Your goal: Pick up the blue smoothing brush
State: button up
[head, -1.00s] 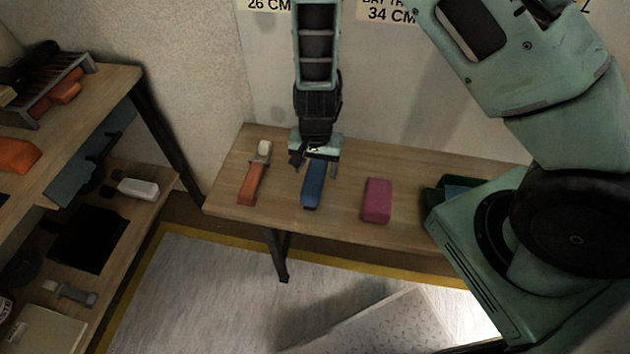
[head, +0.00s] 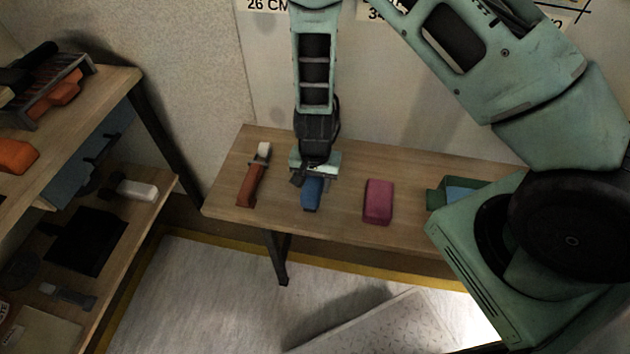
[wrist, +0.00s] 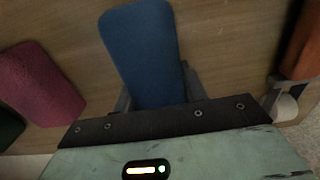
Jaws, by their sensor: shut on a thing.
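The blue smoothing brush (head: 311,195) lies on the wooden bench (head: 340,225), between an orange-handled tool and a pink block. My gripper (head: 312,184) is down over its far end and hides that part in the head view. In the wrist view the blue brush (wrist: 142,50) runs up from between the two fingers of my gripper (wrist: 158,90), with one finger against each side. The gripper is shut on the brush. The brush still appears to be at bench level.
The orange-handled tool (head: 252,184) with a pale end lies to the left. The pink block (head: 378,201) lies to the right, with a green tray (head: 436,198) beyond it. A shelf (head: 100,112) with tools stands at the far left.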

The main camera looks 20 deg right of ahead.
notch_tip(320, 180, up, 10)
jog(key=shift+r+p, duration=0.1)
jog(key=shift+p, duration=0.9)
jog(key=o, duration=0.5)
jog(key=c, duration=0.3)
jog(key=shift+c, duration=0.2)
